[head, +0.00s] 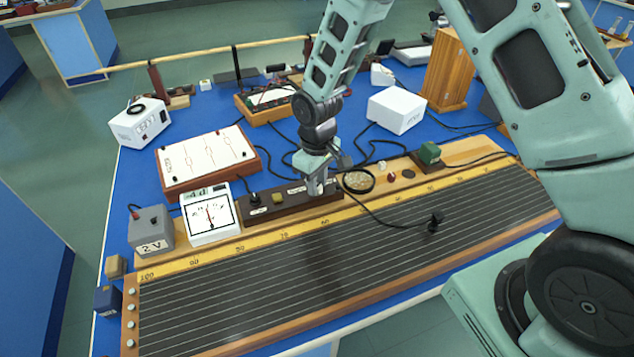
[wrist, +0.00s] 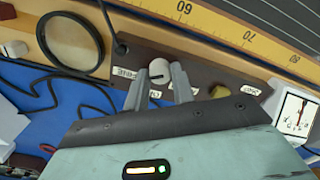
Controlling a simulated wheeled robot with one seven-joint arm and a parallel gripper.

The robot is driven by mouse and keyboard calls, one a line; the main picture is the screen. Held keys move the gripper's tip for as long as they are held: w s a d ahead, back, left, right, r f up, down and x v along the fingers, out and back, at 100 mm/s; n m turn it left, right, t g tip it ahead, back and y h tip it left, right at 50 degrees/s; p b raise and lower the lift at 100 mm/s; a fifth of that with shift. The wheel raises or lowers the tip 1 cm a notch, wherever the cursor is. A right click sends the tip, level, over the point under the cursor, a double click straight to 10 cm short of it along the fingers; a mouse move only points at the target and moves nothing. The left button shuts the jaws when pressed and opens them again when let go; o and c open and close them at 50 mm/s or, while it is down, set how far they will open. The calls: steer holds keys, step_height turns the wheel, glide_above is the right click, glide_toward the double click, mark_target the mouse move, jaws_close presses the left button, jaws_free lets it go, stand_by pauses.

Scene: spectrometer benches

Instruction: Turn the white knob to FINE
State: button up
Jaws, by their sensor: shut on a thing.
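The white knob (wrist: 158,68) stands on a dark brown control strip (wrist: 205,75) in the wrist view. It has a dark pointer line on its face. Small white labels sit beside it, one to the left (wrist: 125,73) and one below (wrist: 155,94); their words are too small to read, so I cannot tell which the pointer faces. My gripper (wrist: 158,80) has its two grey fingers on either side of the knob, shut on it. In the head view, my gripper (head: 317,187) reaches down to the strip (head: 258,215) and hides the knob.
A yellow button (head: 278,198) and a white meter (head: 209,213) lie left of my gripper. A round magnifier (head: 358,181) is close on its right. A long ruled board (head: 300,258) lies in front. Black cables cross the blue bench behind.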

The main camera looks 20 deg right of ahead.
stand_by(0.4)
steer(key=o, duration=1)
steer(key=shift+r, duration=0.1)
step_height(320, 180, up, 17)
steer(key=b, duration=0.2)
steer(key=shift+r, duration=0.15)
steer(key=s+a, duration=0.3)
steer(key=s, duration=1)
steer(key=s+a+n, duration=0.1)
steer(key=s+a, duration=0.2)
steer(key=s, duration=1.1)
steer(key=shift+s+n+y, duration=0.3)
